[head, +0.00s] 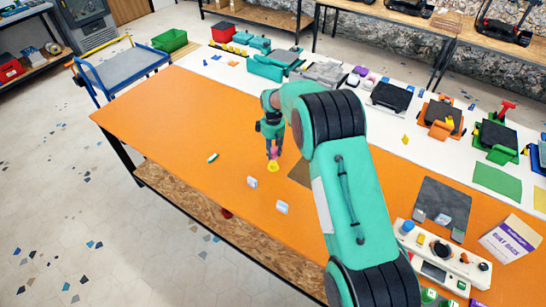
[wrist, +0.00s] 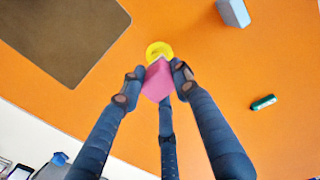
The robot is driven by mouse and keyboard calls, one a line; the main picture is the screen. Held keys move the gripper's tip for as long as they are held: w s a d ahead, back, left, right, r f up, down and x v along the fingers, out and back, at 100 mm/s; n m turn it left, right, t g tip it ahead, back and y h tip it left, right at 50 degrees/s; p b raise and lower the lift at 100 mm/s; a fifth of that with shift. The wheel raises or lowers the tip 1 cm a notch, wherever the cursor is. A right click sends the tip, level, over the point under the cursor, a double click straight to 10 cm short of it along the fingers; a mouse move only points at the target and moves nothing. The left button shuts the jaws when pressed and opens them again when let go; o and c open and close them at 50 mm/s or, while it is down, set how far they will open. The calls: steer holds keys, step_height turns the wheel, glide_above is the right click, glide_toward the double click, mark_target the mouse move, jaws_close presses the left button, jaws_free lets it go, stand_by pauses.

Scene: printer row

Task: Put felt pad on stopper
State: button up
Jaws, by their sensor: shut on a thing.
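My gripper (head: 273,150) is shut on a small pink block, seen between its fingertips in the wrist view (wrist: 158,82); this looks like the felt pad. A yellow round piece (head: 273,167), which looks like the stopper, shows right below the pink block in the head view. In the wrist view the yellow piece (wrist: 158,49) shows just past the block, partly covered by it. I cannot tell whether the two touch. Both are over the orange table (head: 190,120).
A brown mat (wrist: 65,35) lies close by, half hidden by my arm in the head view. Two pale blue-white blocks (head: 252,182) (head: 281,207) and a small green-and-white piece (head: 212,157) lie on the table. The table's left part is clear. Printers and trays line a white strip (head: 225,72) behind.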

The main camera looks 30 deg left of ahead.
mark_target(273, 156)
steer(key=shift+f, duration=1.75)
steer(key=shift+f, duration=0.1)
steer(key=o, duration=1.2)
steer(key=shift+c, duration=0.2)
steer(key=shift+r, duration=6.1)
